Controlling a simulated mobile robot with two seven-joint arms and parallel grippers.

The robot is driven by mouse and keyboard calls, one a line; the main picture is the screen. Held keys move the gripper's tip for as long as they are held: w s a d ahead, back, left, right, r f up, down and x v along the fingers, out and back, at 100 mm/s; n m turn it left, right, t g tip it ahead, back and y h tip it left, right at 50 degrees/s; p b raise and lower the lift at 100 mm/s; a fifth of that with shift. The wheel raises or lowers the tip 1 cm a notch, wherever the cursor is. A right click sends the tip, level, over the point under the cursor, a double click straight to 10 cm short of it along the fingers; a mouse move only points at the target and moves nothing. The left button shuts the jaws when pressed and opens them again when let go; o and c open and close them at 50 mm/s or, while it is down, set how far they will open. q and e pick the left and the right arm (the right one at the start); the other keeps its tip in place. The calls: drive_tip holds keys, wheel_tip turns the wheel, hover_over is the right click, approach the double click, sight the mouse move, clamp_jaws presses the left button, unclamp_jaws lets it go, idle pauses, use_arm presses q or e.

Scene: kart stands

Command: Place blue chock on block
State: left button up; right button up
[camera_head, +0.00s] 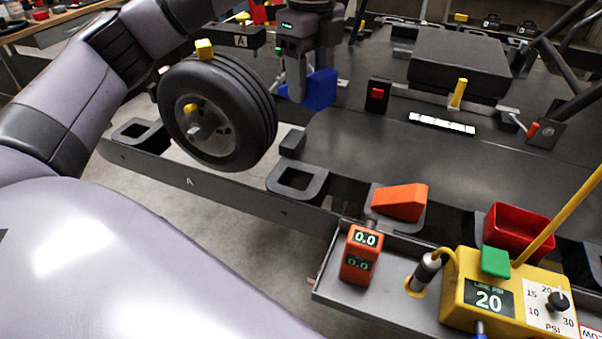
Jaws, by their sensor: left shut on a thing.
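The blue chock (319,90) is in the jaws of my left gripper (297,88), in the upper middle of the head view. The gripper points down and is shut on it, behind and right of the wheel, over the dark kart stand (375,150). I cannot tell whether the chock touches the surface below. An orange chock (400,203) rests on a dark block (412,224) at the front edge of the stand. Another dark U-shaped block (298,180) is empty, left of it. My right gripper is not in view.
A black wheel (218,112) with yellow parts stands at left. A black seat-like box (457,62) is behind. Dark bars rise at right.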

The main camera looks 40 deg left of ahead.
use_arm(q)
drive_tip(key=r+n, duration=0.1)
drive_tip(key=w+n, duration=0.1)
drive_tip(key=n, duration=0.1)
drive_tip(key=shift+a+r, duration=0.2)
drive_tip(key=shift+r, duration=0.2)
drive_tip(key=shift+f+n, duration=0.1)
drive_tip(key=shift+n, duration=0.3)
wheel_tip(320, 180, down, 14)
drive_tip(key=b, duration=0.3)
drive_tip(key=shift+f, duration=0.25)
wheel_tip(320, 180, down, 4)
drive_tip(key=shift+f, duration=0.55)
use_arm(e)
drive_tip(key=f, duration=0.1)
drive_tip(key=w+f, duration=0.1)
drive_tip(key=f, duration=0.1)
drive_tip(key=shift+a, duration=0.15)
use_arm(q)
drive_tip(key=shift+b, duration=0.3)
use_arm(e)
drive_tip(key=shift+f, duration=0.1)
